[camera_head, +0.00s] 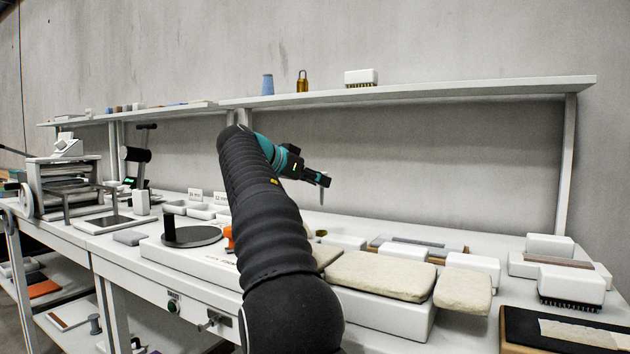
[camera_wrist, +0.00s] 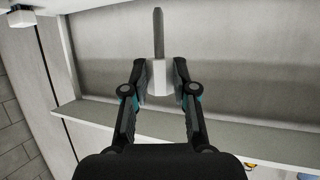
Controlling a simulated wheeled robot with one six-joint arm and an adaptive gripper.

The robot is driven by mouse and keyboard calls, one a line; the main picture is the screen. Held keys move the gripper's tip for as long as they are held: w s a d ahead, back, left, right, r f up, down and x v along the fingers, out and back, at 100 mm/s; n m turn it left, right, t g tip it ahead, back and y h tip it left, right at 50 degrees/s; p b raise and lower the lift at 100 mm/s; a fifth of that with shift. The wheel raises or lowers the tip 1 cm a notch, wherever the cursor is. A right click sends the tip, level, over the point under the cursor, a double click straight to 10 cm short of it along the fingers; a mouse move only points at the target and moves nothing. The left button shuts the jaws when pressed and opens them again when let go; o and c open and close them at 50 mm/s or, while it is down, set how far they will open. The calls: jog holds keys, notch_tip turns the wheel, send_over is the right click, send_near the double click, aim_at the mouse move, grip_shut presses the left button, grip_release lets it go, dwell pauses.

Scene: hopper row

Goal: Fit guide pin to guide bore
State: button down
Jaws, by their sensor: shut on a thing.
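My gripper (camera_head: 318,178) is raised over the bench in the head view, level with the gap below the shelf. In the wrist view my gripper (camera_wrist: 159,77) is shut on the guide pin (camera_wrist: 158,34), a thin grey rod with a pale block-like end between the fingers. In the head view the guide pin (camera_head: 322,196) shows as a thin, roughly upright piece at the fingertips, its lower part pointing down and clear of the bench. I cannot make out the guide bore in either view; my arm hides part of the bench.
The bench below holds beige pads (camera_head: 380,275), white blocks (camera_head: 473,266) and a brush (camera_head: 571,288) at right. A round dark plate (camera_head: 191,236) and a press-like machine (camera_head: 70,185) stand left. A shelf (camera_head: 420,90) runs along the wall above.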

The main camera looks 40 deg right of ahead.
jog(key=shift+f+b, duration=2.2)
jog(key=shift+f, duration=0.45)
jog(key=shift+f+b, duration=0.35)
jog(key=shift+f, duration=0.15)
jog(key=shift+r, duration=0.25)
jog(key=shift+f, duration=0.35)
dwell(4.2)
